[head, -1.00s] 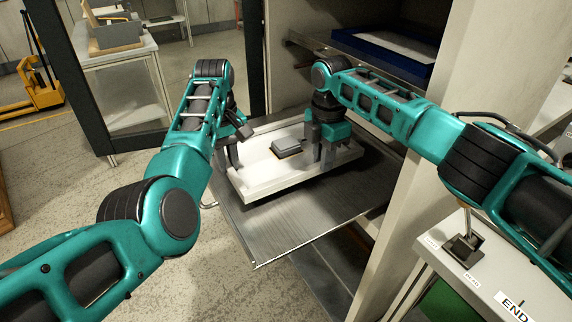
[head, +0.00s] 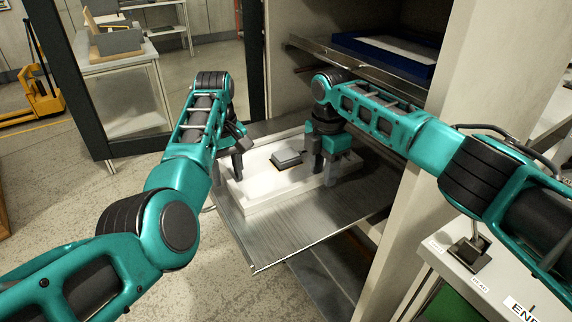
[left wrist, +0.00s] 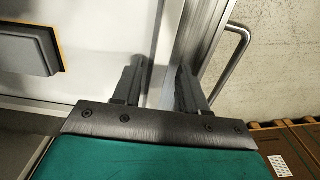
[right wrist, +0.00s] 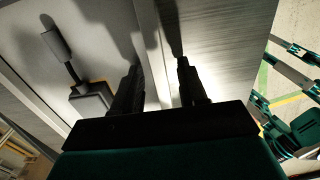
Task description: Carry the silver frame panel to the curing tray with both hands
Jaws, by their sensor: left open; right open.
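The silver frame panel (head: 262,196), pale with a raised rim, lies flat on a metal tray (head: 300,237) that extends from a cabinet; this looks like the curing tray. A grey block (head: 287,158) on an orange-edged base sits on the panel, also in the left wrist view (left wrist: 25,45). My left gripper (head: 238,176) is open at the panel's left end, its fingers (left wrist: 160,85) on either side of the rim. My right gripper (head: 322,172) is open at the right end, its fingers (right wrist: 160,85) straddling that edge. Whether the fingers touch the rim is unclear.
A blue-framed panel (head: 385,55) lies on a shelf above, inside the cabinet. The cabinet side wall (head: 425,190) stands close under my right arm. A dark door frame (head: 85,80) stands at left. The front part of the tray is bare.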

